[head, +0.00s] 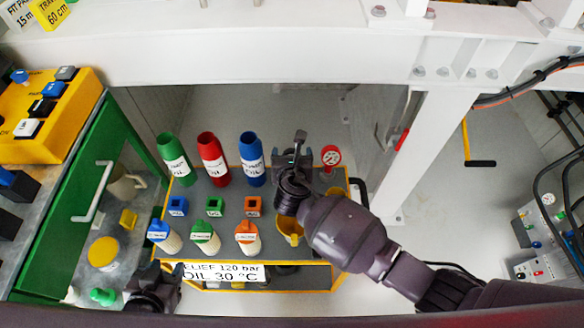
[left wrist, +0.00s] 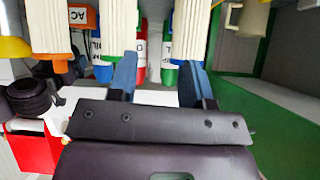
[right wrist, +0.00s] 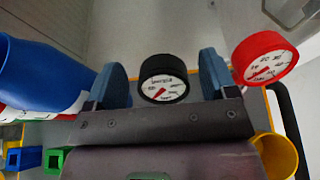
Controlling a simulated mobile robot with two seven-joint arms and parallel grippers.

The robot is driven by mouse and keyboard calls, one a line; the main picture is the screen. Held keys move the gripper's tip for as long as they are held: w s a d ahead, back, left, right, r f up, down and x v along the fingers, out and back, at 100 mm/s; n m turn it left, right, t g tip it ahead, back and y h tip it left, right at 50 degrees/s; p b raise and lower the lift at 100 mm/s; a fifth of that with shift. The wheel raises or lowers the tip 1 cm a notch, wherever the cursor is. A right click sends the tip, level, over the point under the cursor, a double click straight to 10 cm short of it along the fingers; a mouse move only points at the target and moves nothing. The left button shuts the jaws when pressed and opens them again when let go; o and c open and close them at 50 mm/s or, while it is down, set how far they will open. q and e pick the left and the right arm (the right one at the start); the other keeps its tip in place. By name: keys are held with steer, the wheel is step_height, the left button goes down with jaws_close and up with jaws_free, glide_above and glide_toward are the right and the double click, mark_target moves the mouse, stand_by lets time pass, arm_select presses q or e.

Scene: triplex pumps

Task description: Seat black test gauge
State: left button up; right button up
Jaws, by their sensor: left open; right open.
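The black test gauge (right wrist: 163,80), round with a white dial, shows in the right wrist view between the two blue fingers of my right gripper (right wrist: 165,82). The fingers are apart, with a gap visible on each side of the gauge. In the head view my right gripper (head: 293,163) is over the back right of the grey-topped cart, and the black gauge is hard to make out there. A red gauge (right wrist: 265,58) is just right of the right finger; it also shows in the head view (head: 331,157). My left gripper (head: 152,290) is low at the cart's front left, open and empty.
The cart (head: 190,262) carries green, red and blue oil bottles (head: 252,160), small coloured square blocks (head: 214,206) and white ribbed filters. A yellow cup (head: 290,232) is below my right gripper. A white post (head: 425,150) stands to the right, a green cabinet (head: 75,215) left.

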steer(key=shift+r, duration=0.1)
jaws_close()
stand_by(0.3)
